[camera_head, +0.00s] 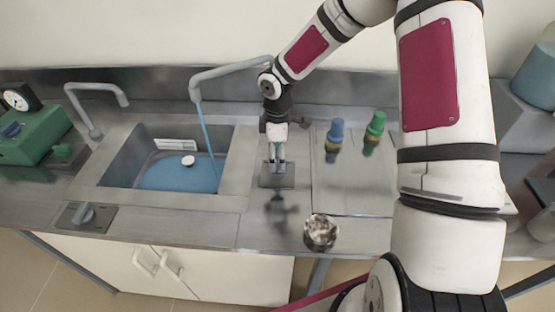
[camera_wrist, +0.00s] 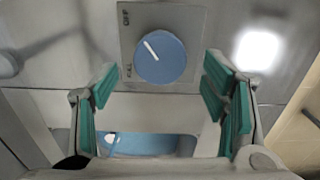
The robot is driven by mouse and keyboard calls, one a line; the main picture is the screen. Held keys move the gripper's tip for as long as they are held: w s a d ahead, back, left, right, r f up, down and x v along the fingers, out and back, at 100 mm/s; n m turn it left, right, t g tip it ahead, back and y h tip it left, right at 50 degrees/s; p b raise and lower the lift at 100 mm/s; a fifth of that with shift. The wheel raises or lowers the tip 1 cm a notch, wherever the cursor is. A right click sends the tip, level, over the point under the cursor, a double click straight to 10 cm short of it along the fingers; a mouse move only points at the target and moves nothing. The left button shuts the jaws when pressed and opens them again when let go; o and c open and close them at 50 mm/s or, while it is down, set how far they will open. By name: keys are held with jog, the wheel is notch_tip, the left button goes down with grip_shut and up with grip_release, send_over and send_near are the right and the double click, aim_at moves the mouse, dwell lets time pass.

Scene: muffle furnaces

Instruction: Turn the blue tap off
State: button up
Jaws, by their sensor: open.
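A round blue tap knob (camera_wrist: 160,57) sits on a square grey plate (camera_wrist: 190,20) marked OFF and FULL in the wrist view. The white line on the knob slants towards the upper left, between the two marks. In the head view the plate (camera_head: 290,183) lies right of the sink, and my gripper hides the knob. My gripper (camera_head: 277,163) points down over the plate. In the wrist view its green-padded fingers (camera_wrist: 160,88) are spread and empty, with the knob ahead of them and apart. Blue water (camera_head: 207,130) runs from the curved spout (camera_head: 230,73).
The sink (camera_head: 120,165) holds blue water. Another panel with a grey knob (camera_head: 86,214) lies at its front left. Blue-topped (camera_head: 335,133) and green-topped (camera_head: 375,126) fittings stand right of my gripper. A shiny round object (camera_head: 321,232) is near the front edge.

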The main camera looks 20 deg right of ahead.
jog(key=shift+f, duration=1.35)
jog(key=shift+c, duration=0.2)
jog(key=c, duration=1.1)
jog(key=shift+m, duration=0.3)
jog(key=m, duration=0.3)
jog(key=shift+m, duration=1.8)
